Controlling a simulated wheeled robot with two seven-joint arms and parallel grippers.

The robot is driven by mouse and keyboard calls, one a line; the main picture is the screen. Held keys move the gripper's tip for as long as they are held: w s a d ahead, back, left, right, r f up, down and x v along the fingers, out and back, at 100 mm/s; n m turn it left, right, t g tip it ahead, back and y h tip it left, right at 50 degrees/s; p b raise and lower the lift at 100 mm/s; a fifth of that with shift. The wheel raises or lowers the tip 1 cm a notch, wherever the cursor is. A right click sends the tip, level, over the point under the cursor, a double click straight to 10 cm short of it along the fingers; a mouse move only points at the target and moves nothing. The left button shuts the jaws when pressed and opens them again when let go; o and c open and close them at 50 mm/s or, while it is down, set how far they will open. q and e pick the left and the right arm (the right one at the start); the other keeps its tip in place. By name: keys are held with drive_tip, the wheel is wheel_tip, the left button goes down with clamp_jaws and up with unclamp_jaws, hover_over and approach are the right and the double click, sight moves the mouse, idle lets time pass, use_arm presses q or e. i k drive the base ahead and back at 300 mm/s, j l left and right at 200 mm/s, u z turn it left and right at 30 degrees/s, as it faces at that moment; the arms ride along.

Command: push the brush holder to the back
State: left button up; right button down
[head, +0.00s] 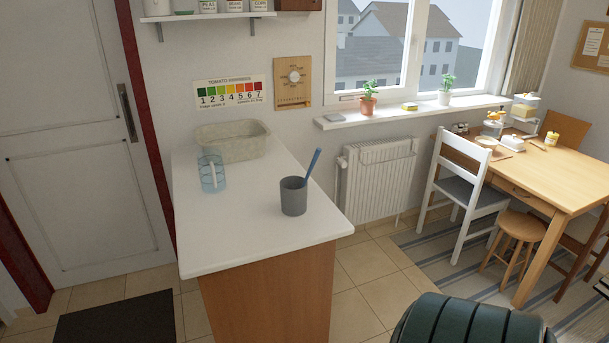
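The brush holder (293,197) looks like a grey cup. It stands upright on the white counter (225,243), near the right edge. A blue-handled brush (313,163) leans out of it to the upper right. Its bristles are not visible. Neither of my grippers is in view, and nothing touches the holder.
The counter behind the holder is clear. A radiator (376,180) is beyond the right edge. A dark green ribbed object (470,322) stands at the bottom right.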

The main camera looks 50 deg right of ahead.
sight(293, 197)
drive_tip(key=i+l, duration=0.15)
drive_tip(key=i, duration=0.2)
drive_tip(key=i+l, duration=0.15)
drive_tip(key=i, duration=0.25)
drive_tip(key=i+l, duration=0.2)
drive_tip(key=i, duration=0.15)
drive_tip(key=z, duration=1.7)
